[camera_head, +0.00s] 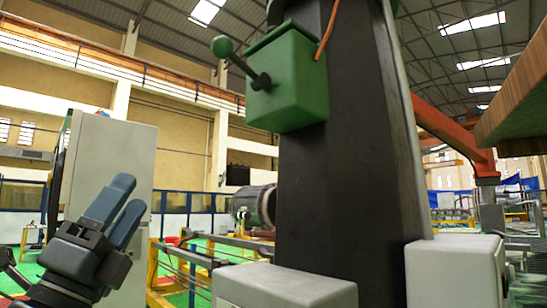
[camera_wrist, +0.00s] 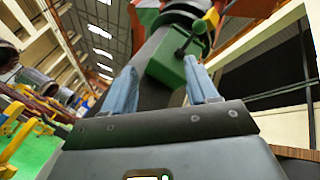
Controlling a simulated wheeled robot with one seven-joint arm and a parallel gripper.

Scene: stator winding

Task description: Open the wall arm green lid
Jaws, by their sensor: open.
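A green box (camera_head: 290,82) is fixed high on the dark column. Its green lid (camera_head: 271,38) sits on top, slightly overhanging, and looks closed. A lever with a dark green ball knob (camera_head: 222,46) sticks out from the box's left face. In the wrist view the box (camera_wrist: 164,66) shows beyond my fingers, with the knob (camera_wrist: 198,26) above it. My gripper (camera_head: 129,198) is at the lower left in the head view, below and left of the box and apart from it. Its two blue-grey fingers, also in the wrist view (camera_wrist: 158,68), are open with nothing between them.
The dark column (camera_head: 343,170) stands in the middle, with pale grey boxes (camera_head: 285,288) (camera_head: 455,272) at its base. A grey cabinet (camera_head: 108,165) stands behind my gripper. An orange cable (camera_head: 328,30) runs beside the lid. A wooden slab (camera_head: 512,100) overhangs at right.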

